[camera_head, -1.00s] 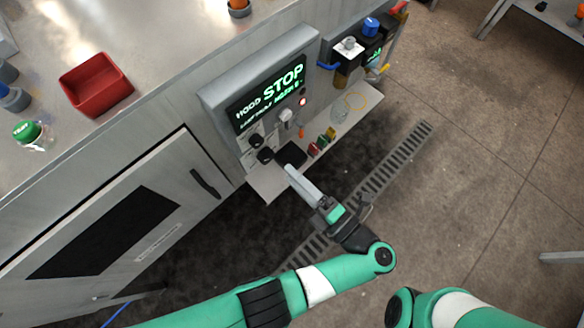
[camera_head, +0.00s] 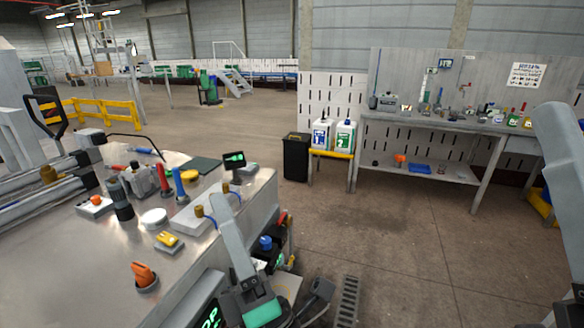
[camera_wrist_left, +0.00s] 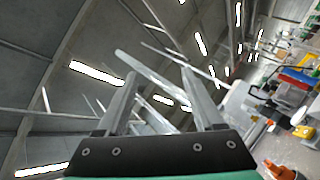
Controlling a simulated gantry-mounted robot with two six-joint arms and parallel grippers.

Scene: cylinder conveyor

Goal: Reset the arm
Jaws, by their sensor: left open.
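My left gripper (camera_head: 222,204) points upward in the head view, in front of the bench's right edge, seen nearly edge-on. In the left wrist view my left gripper (camera_wrist_left: 160,82) shows two grey fingers well apart with nothing held between them. Behind them is mostly the ceiling, with the bench at the right. A large grey part at the right edge of the head view looks like part of my right arm. The jaws of my right gripper cannot be made out there.
The metal bench (camera_head: 60,285) carries an orange knob (camera_head: 144,275), a yellow block (camera_head: 169,240) and several bottles. A black bin (camera_head: 296,157) and a back workbench (camera_head: 440,125) stand beyond. The floor between is clear.

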